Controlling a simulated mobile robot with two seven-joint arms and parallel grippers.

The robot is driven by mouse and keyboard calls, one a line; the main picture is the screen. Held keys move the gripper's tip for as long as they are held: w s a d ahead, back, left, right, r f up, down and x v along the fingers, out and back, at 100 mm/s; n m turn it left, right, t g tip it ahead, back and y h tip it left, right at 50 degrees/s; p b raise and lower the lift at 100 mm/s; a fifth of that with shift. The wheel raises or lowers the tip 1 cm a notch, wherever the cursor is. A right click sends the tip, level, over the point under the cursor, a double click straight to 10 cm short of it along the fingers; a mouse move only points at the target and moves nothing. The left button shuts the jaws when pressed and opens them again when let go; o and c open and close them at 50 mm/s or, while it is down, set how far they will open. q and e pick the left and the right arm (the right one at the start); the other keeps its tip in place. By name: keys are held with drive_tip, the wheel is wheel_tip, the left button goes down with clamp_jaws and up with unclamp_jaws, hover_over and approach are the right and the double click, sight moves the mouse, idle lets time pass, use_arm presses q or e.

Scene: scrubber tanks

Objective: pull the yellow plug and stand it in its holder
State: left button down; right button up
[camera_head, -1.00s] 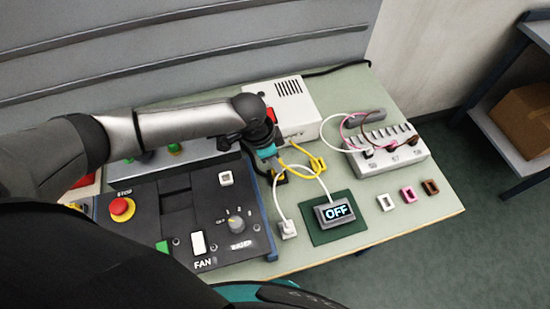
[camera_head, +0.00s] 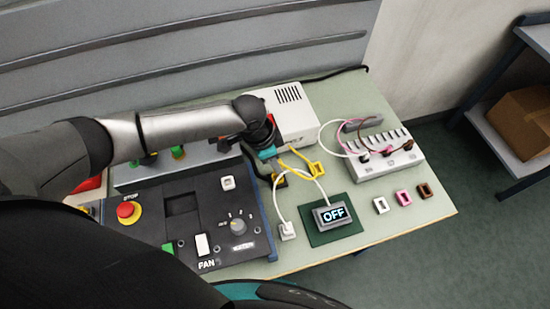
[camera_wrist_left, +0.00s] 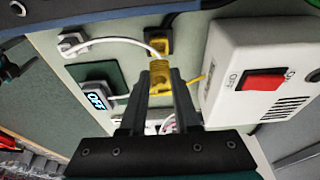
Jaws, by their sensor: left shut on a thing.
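My left gripper (camera_head: 266,154) is shut on the yellow plug (camera_wrist_left: 160,74), which shows between the fingertips in the left wrist view. In the head view the gripper hides most of the plug. A yellow cord runs from it to the right. A yellow square piece (camera_head: 318,169), seemingly the holder, lies on the bench just right of the gripper. A black and yellow socket-like piece (camera_head: 280,180) sits right below the gripper and also shows in the left wrist view (camera_wrist_left: 158,42). I cannot tell whether the plug touches it. My right gripper is not in view.
A white box with a red switch (camera_wrist_left: 264,80) stands close beside the gripper. A display reading OFF (camera_head: 333,214) and a white plug (camera_head: 287,231) are nearer. A white strip (camera_head: 388,160) and white, pink and brown square pieces (camera_head: 403,198) lie right. The black panel (camera_head: 190,220) is left.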

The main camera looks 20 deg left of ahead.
use_arm(q)
drive_tip(key=w+d+b, duration=0.3)
drive_tip(key=w+d, duration=0.4)
drive_tip(key=d, duration=0.3)
drive_tip(key=shift+b, duration=0.35)
drive_tip(key=shift+s, duration=0.1)
drive_tip(key=shift+p, duration=0.3)
drive_tip(key=shift+f, duration=0.1)
drive_tip(key=shift+f+b, duration=1.5)
drive_tip(key=shift+f, duration=0.6)
